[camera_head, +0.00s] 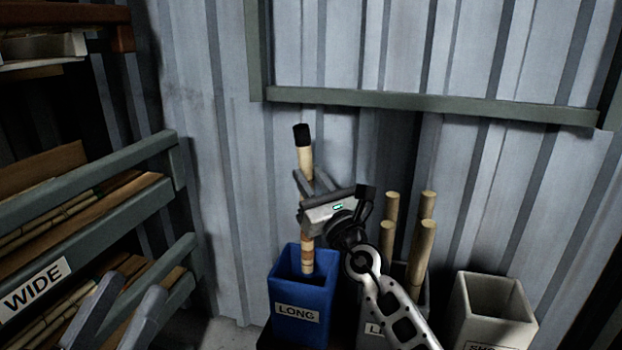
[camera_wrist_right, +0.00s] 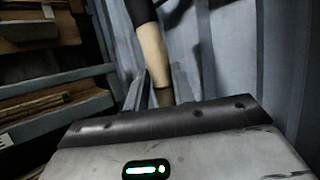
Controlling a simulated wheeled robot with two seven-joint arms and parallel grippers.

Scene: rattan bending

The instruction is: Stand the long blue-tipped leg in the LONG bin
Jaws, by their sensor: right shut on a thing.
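A long tan leg (camera_head: 305,163) with a dark, almost black upper tip stands nearly upright. My right gripper (camera_head: 309,178) is shut on its middle part. The leg's lower end shows inside the mouth of the blue bin (camera_head: 283,302) labelled LONG; whether it touches the bottom is hidden. In the right wrist view the leg (camera_wrist_right: 154,52) rises beyond the gripper (camera_wrist_right: 153,88), its dark tip cut off by the top edge. No blue shows clearly on the tip. My left gripper (camera_head: 134,284) is at the lower left, its two fingers apart and empty, away from the leg.
Right of the blue bin, a grey bin (camera_head: 372,325) holding several tan poles (camera_head: 424,245) is partly hidden by my right arm. A pale empty-looking bin (camera_head: 517,318) stands farther right. A shelf rack labelled WIDE (camera_head: 35,286) is at left. A corrugated wall (camera_head: 235,180) stands close behind.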

